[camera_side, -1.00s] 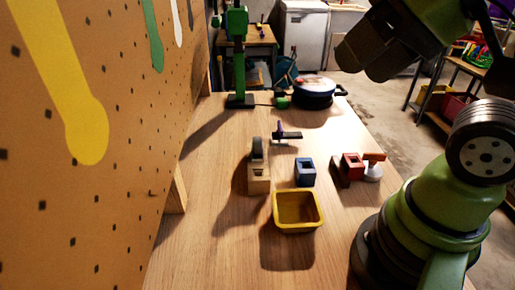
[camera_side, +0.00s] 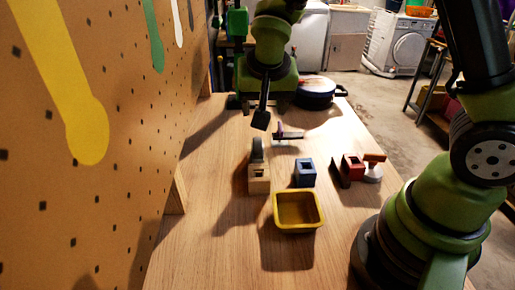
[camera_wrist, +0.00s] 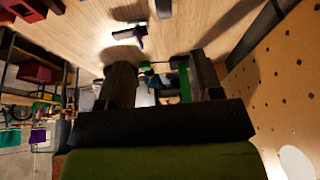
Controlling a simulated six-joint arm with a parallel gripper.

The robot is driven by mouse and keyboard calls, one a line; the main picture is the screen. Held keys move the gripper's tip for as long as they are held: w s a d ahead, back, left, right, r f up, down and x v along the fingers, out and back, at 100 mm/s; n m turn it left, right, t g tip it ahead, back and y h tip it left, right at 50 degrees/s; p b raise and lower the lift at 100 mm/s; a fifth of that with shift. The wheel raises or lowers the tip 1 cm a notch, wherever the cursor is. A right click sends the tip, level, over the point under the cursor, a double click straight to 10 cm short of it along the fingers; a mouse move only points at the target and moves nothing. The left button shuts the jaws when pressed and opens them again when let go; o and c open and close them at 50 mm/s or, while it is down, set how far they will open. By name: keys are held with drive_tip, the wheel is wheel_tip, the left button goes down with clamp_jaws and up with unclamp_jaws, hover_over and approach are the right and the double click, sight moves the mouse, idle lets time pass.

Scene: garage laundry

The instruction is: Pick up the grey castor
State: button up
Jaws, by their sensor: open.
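What looks like the grey castor (camera_side: 257,149), a dark grey upright wheel shape, is at the far side of a light wooden block (camera_side: 259,180); I cannot tell whether it rests in the block or behind it. My gripper (camera_side: 262,118) hangs above the table, beyond and above the castor, apart from it. In the wrist view my gripper (camera_wrist: 163,78) shows two dark fingers spread apart with nothing between them. I cannot make out the castor in the wrist view.
A blue block (camera_side: 305,172), a yellow bin (camera_side: 298,212), a red block (camera_side: 352,167) and a wooden-topped white piece (camera_side: 373,168) stand nearby. A dark and purple item (camera_side: 289,135) lies beyond.

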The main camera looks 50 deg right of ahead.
sight(257, 139)
drive_tip(key=x, duration=0.5)
drive_tip(key=a+x, duration=0.1)
drive_tip(key=x, duration=0.1)
drive_tip(key=shift+w+f, duration=0.2)
drive_tip(key=shift+f, duration=0.1)
drive_tip(key=shift+s+x, duration=0.15)
drive_tip(key=shift+x, duration=1.3)
drive_tip(key=shift+s+x, duration=0.15)
drive_tip(key=shift+x, duration=1.25)
drive_tip(key=shift+a+f, duration=0.1)
drive_tip(key=shift+a, duration=0.05)
drive_tip(key=c, duration=1)
drive_tip(key=shift+c, duration=0.2)
drive_tip(key=shift+m, duration=0.4)
drive_tip(key=r, duration=0.9)
drive_tip(key=shift+s+d+r, duration=0.2)
drive_tip(key=shift+d+r, duration=0.1)
drive_tip(key=shift+d, duration=0.1)
drive_tip(key=s+d+m+g, duration=0.6)
drive_tip(key=s+d+m, duration=0.8)
drive_tip(key=s+m, duration=0.3)
drive_tip(key=shift+s+r+g, duration=0.3)
drive_tip(key=shift+s+r, duration=0.15)
drive_tip(key=shift+s, duration=0.4)
drive_tip(key=shift+d, duration=0.15)
